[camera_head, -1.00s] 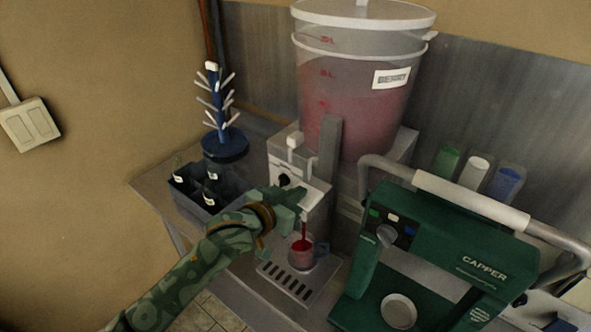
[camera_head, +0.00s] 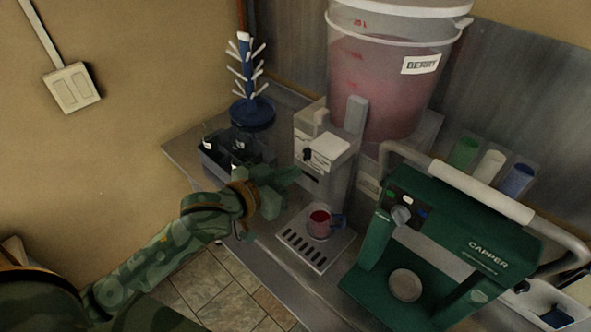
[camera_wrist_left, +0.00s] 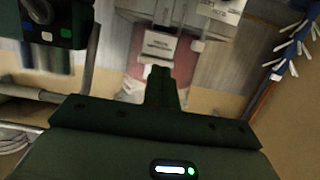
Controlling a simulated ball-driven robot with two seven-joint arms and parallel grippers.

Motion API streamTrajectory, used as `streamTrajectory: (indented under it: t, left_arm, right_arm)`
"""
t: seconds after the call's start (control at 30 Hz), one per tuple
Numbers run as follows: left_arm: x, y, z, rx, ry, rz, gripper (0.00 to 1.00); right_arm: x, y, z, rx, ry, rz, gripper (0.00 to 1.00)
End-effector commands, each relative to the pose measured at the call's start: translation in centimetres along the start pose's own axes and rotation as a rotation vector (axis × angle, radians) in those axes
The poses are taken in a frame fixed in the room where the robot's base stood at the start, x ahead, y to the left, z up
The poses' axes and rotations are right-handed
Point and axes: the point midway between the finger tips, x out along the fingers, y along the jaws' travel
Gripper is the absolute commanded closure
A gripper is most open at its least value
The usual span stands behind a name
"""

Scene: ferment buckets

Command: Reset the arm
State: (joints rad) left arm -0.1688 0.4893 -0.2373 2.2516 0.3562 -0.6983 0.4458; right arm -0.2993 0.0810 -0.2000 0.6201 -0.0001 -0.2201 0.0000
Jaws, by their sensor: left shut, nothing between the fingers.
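My left arm comes in from the left in the head view. Its green gripper (camera_head: 290,178) is shut and empty, just left of and in front of the grey dispenser (camera_head: 340,170). In the left wrist view its closed fingertips (camera_wrist_left: 161,73) point toward the blurred dispenser front. A mug with a blue handle (camera_head: 319,229) holds red liquid and stands on the slotted drip tray (camera_head: 290,238) below the dispenser. No stream falls into it. My right gripper is not in view.
A clear bucket of pink liquid labelled BERRY (camera_head: 385,95) stands behind the dispenser. The green capper (camera_head: 440,235) is at right. A blue bottle tree (camera_head: 252,115) and a dark crate of bottles (camera_head: 215,158) are at back left. Tiled floor (camera_head: 215,290) shows in front.

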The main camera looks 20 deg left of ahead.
Motion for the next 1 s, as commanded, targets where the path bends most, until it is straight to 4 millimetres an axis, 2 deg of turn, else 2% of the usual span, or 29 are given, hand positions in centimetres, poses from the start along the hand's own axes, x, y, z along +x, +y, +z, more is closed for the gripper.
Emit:
streamTrajectory:
  t: [0.4, 0.5, 0.57, 0.67, 0.77, 0.8, 0.87, 0.9, 0.97, 1.0]
  left_arm:
    - [0.0, 0.0, -0.1, 0.002, 0.001, -0.001, 1.0]
    - [0.2, -0.1, -0.2, 0.05, 0.021, 0.001, 1.0]
    - [1.0, -1.4, 1.9, 0.082, -0.01, -0.022, 1.0]
    - [2.6, -4.1, 7.9, 0.123, -0.101, -0.076, 1.0]
    - [3.5, -6.5, 16.8, 0.147, -0.226, -0.127, 1.0]
    - [3.5, -7.3, 20.6, 0.154, -0.278, -0.143, 1.0]
    - [3.0, -8.0, 26.2, 0.16, -0.359, -0.162, 1.0]
    - [2.5, -8.3, 29.9, 0.163, -0.412, -0.17, 1.0]
    - [1.4, -8.4, 35.4, 0.165, -0.494, -0.179, 1.0]
    - [0.4, -8.4, 39.0, 0.164, -0.549, -0.182, 1.0]
  right_arm:
    - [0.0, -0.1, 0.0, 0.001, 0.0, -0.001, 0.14]
    - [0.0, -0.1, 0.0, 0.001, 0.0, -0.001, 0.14]
    - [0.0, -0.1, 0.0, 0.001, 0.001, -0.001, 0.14]
    - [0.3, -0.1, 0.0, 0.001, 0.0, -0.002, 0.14]
    - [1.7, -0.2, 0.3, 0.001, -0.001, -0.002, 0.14]
    - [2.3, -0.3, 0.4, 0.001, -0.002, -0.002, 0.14]
    - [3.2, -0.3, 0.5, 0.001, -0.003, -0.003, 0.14]
    - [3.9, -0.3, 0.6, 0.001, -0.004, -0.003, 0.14]
    - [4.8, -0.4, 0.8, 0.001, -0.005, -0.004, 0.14]
    - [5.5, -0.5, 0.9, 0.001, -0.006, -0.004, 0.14]
